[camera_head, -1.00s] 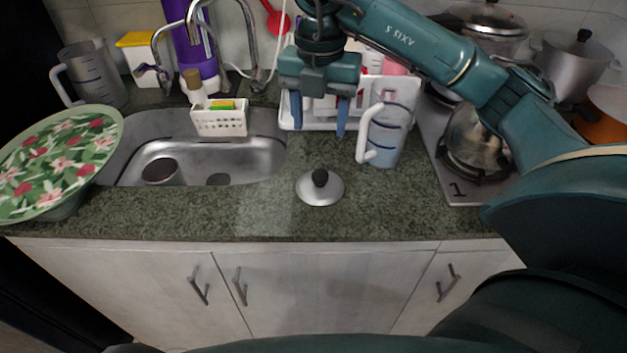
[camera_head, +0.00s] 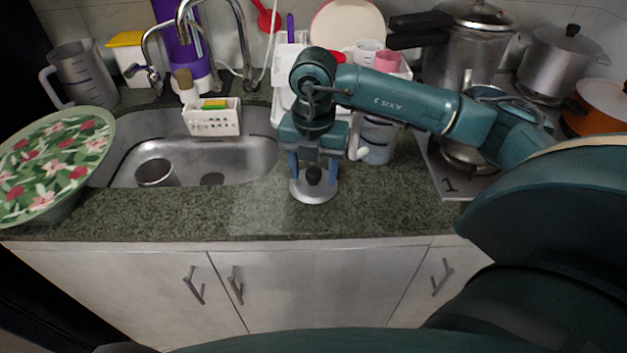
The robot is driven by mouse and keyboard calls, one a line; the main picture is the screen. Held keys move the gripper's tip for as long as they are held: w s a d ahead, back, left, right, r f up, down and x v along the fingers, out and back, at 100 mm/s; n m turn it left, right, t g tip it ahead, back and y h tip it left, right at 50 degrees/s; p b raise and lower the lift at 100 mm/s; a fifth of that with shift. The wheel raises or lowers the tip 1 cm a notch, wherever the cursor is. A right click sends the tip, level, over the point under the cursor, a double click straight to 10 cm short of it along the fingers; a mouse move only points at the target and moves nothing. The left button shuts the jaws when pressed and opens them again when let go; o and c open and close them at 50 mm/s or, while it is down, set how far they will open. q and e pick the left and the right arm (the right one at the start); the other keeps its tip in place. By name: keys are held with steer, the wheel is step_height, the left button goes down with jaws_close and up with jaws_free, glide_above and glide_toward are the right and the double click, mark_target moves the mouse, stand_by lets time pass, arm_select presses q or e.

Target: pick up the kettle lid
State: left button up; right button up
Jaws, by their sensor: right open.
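The kettle lid (camera_head: 314,194) is a round silver disc with a black knob, lying flat on the green granite counter right of the sink. My right gripper (camera_head: 314,178) points down over it. Its two blue fingers are open, one on each side of the black knob, near the lid's top. I cannot tell whether they touch the lid. The kettle is mostly hidden behind my right arm, on the stove at the right. My left gripper is not in view.
A floral green tray (camera_head: 55,160) covers the left counter. The counter's front strip is clear.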

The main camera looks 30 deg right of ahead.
steer(key=shift+c, duration=0.4)
steer(key=c, duration=1)
